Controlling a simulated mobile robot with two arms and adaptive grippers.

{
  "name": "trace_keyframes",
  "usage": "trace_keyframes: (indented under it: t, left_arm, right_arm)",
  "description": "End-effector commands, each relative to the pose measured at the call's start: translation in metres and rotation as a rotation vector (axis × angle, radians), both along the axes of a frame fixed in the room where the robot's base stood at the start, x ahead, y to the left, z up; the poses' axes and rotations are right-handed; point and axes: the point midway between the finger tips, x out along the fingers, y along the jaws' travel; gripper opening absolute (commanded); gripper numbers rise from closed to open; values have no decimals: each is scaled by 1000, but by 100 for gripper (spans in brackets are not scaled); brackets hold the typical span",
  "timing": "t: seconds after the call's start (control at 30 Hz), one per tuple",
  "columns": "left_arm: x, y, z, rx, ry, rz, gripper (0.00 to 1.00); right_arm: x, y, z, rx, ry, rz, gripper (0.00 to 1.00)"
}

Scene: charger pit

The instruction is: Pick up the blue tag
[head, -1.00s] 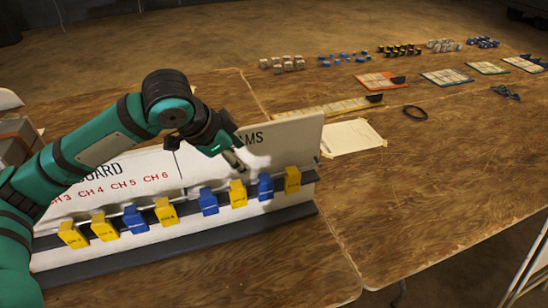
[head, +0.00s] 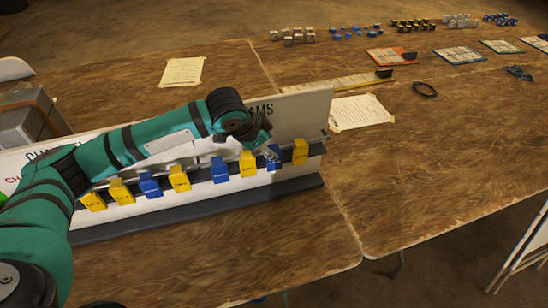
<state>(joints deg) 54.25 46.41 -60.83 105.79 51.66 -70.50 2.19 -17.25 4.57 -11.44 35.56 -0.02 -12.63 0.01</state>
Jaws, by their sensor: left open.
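Several blue and yellow tags hang in a row along the front of the white board (head: 305,115). The rightmost blue tag (head: 274,164) hangs between two yellow tags, one on its left (head: 248,166) and one at the right end (head: 300,152). Other blue tags hang further left, one near the middle (head: 220,172) and one more to the left (head: 150,187). My left gripper (head: 270,151) is open at the top of the rightmost blue tag and partly covers it. I cannot tell whether the fingers touch it. My right gripper is out of view.
A dark ledge (head: 200,208) runs along the board's foot. Behind it lie paper sheets (head: 361,112), a yellow strip (head: 335,84) and a black ring (head: 425,89). Small parts and coloured trays (head: 390,55) stand at the back. The front right tabletop is clear.

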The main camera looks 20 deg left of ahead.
Motion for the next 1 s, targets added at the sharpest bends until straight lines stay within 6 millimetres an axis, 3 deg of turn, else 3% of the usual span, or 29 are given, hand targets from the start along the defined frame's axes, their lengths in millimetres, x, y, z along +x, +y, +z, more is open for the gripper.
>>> trace_keyframes:
  t: [0.2,0.5,0.8,1.0]
  left_arm:
    - [14,-8,-26,0,3,-2,46]
    - [17,-8,-31,0,1,-1,46]
    - [17,-8,-31,0,0,-1,7]
    - [18,-7,-30,1,-2,0,4]
  right_arm:
    - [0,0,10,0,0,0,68]
    - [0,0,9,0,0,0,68]
    - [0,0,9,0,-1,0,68]
    - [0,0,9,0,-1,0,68]
